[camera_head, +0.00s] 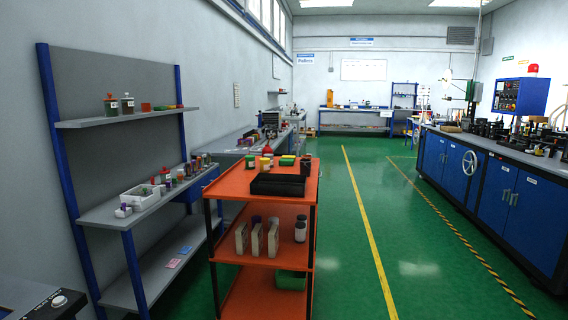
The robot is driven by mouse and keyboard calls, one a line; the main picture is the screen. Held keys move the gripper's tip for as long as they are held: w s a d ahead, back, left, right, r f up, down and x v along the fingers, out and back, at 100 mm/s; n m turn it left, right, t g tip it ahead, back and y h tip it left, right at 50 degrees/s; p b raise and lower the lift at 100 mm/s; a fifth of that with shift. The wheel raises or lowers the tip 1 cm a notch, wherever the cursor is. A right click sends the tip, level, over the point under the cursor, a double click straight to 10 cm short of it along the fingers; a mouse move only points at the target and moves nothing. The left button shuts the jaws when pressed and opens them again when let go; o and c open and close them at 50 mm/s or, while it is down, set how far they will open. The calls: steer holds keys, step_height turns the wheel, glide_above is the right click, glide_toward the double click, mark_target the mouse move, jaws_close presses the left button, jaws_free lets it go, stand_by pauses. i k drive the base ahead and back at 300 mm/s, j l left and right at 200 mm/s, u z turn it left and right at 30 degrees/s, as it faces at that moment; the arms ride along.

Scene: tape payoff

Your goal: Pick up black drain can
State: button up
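I cannot single out a black drain can with certainty. A dark upright object (306,167) stands at the right of the orange cart's top, behind a low black tray (277,187); its exact shape is too small to tell. Dark items also stand on the long blue bench at the right, too small to identify. My gripper is not in view.
The orange cart (238,190) stands in front, with bottles and cartons on its middle shelf. A grey shelf unit (125,122) with bottles and a white bin (141,196) is at left. The blue cabinet bench (480,178) lines the right. The green floor between is clear.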

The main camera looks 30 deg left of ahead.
mark_target(304, 164)
steer(key=i+j+u, duration=0.15)
steer(key=i+j, duration=0.2)
steer(key=i+j+u, duration=0.15)
steer(key=i+j, duration=0.15)
steer(key=i, duration=0.15)
steer(key=i+j+u, duration=0.15)
steer(key=i, duration=0.25)
steer(key=i+j+u, duration=0.15)
steer(key=i+j, duration=0.15)
steer(key=i, duration=0.15)
steer(key=i+j+u, duration=0.15)
steer(key=i, duration=0.25)
steer(key=i+l, duration=0.3)
steer(key=l, duration=0.15)
steer(key=i+l, duration=0.35)
steer(key=l, duration=0.15)
steer(key=i+l, duration=0.75)
steer(key=i+j, duration=0.15)
steer(key=j, duration=0.25)
